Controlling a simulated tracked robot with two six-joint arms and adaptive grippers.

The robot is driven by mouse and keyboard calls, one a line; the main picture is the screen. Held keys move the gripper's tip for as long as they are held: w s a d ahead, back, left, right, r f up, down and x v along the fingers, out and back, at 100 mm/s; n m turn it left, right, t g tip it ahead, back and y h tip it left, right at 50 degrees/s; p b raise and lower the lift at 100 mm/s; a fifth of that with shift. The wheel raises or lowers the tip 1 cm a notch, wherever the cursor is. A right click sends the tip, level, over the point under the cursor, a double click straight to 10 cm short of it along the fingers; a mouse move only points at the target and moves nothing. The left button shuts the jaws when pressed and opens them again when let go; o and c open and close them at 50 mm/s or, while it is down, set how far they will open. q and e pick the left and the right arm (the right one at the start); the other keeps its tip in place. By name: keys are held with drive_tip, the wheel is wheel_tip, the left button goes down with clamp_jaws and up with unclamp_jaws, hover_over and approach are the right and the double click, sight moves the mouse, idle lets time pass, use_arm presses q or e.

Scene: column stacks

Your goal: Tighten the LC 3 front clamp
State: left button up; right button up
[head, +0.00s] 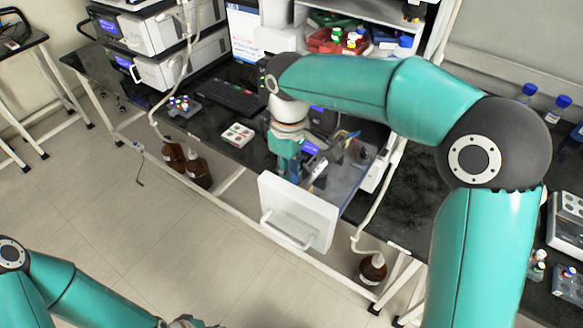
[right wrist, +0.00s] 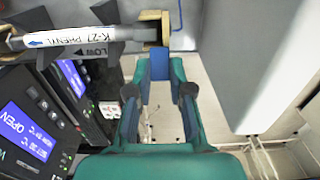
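In the right wrist view a white column (right wrist: 85,36) marked "K-27 PHENYL" lies across the upper left, with a brass-coloured clamp piece (right wrist: 153,28) around its right end. A short blue upright piece (right wrist: 159,66) shows just below the clamp piece, between my fingertips. My right gripper (right wrist: 160,82) has its teal fingers apart, pointing at the clamp end; whether they touch anything is unclear. In the head view my right gripper (head: 290,163) is over the open compartment behind a white front panel (head: 297,215). My left gripper (head: 187,321) is cut off at the bottom edge.
Instrument displays (right wrist: 28,130), one reading "OPEN", stand close left of my right gripper. A pale panel (right wrist: 250,65) rises on its right. Brown bottles (head: 197,170) stand below the bench. A vial rack (head: 238,134) and keyboard (head: 235,97) lie left of the arm.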

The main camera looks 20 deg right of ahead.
sight(297, 182)
drive_tip(key=shift+d, duration=0.2)
clamp_jaws()
drive_tip(key=shift+a, duration=0.1)
drive_tip(key=shift+b, duration=0.45)
drive_tip(key=s+t+y+b, duration=0.1)
drive_tip(key=t+y+b, duration=0.1)
drive_tip(key=b, duration=0.5)
drive_tip(key=s+d+t+y+b, duration=0.1)
drive_tip(key=t+b, duration=0.1)
drive_tip(key=b, duration=0.5)
drive_tip(key=s+d+t+y+b, duration=0.1)
drive_tip(key=t+y+b, duration=0.1)
drive_tip(key=b, duration=0.5)
drive_tip(key=shift+s+d+f+t+y, duration=0.2)
drive_tip(key=shift+d+t+y, duration=0.1)
drive_tip(key=shift+t, duration=0.2)
drive_tip(key=t+y+b, duration=0.1)
drive_tip(key=t+b, duration=0.1)
drive_tip(key=b, duration=0.7)
drive_tip(key=s+d+f+t+y+b, duration=0.1)
drive_tip(key=t+y+b, duration=0.1)
drive_tip(key=b, duration=0.7)
drive_tip(key=s+t+y+b, duration=0.1)
drive_tip(key=t+y+b, duration=0.1)
drive_tip(key=b, duration=0.7)
drive_tip(key=shift+s+d+f+t, duration=0.25)
drive_tip(key=shift+d+f+t, duration=0.15)
drive_tip(key=shift+r+b, duration=0.15)
drive_tip(key=shift+b, duration=0.5)
